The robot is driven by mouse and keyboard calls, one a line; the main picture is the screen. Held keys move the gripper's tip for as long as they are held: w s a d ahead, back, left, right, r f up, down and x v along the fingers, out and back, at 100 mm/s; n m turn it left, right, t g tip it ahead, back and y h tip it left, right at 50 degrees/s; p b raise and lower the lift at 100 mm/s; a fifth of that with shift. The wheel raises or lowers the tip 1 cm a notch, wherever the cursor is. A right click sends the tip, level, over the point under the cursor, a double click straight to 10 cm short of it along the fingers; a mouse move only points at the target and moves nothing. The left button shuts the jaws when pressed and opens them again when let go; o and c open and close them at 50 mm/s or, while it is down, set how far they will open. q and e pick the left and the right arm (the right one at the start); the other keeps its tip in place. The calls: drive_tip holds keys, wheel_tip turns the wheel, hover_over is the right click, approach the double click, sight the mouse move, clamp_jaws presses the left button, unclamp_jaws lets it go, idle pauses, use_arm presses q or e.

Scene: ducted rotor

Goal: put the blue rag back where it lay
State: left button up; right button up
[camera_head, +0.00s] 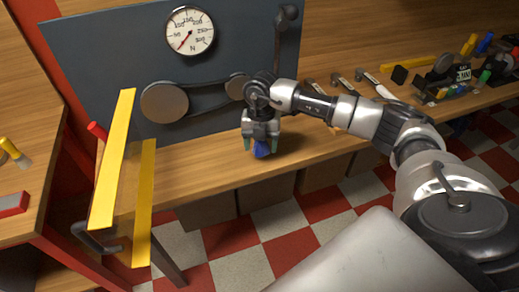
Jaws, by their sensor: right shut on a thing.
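My right gripper (261,144) is shut on a blue rag (262,150). It points down over the front part of the wooden bench (195,175), below the belt and pulleys. Only a small blue piece of the rag shows between and below the fingers; the rest is hidden. I cannot tell whether the rag touches the bench top. My left gripper is not in view.
A dark panel (110,60) with a round dial gauge (190,31) and a belt drive (165,103) stands behind. Yellow bars (113,160) rise at the bench's left end. Several tools and a cluttered tray (455,85) lie to the right. Bench left of the gripper is clear.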

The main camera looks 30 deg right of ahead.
sight(259, 151)
drive_tip(key=shift+w+d+f, duration=0.2)
drive_tip(key=shift+w+f, duration=0.1)
drive_tip(key=shift+w, duration=0.15)
drive_tip(key=shift+w+d+f, duration=0.2)
drive_tip(key=shift+w+f, duration=0.1)
drive_tip(key=shift+w, duration=0.15)
drive_tip(key=shift+f+p, duration=0.4)
drive_tip(key=shift+f, duration=1.6)
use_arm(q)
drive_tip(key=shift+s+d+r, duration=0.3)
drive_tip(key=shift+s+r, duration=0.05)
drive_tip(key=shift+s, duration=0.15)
use_arm(e)
drive_tip(key=o, duration=0.8)
drive_tip(key=shift+o, duration=0.2)
use_arm(q)
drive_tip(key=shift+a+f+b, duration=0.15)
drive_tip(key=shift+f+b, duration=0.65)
drive_tip(key=shift+b, duration=0.05)
use_arm(e)
wheel_tip(259, 151, up, 12)
drive_tip(key=w, duration=0.1)
drive_tip(key=shift+d, duration=0.45)
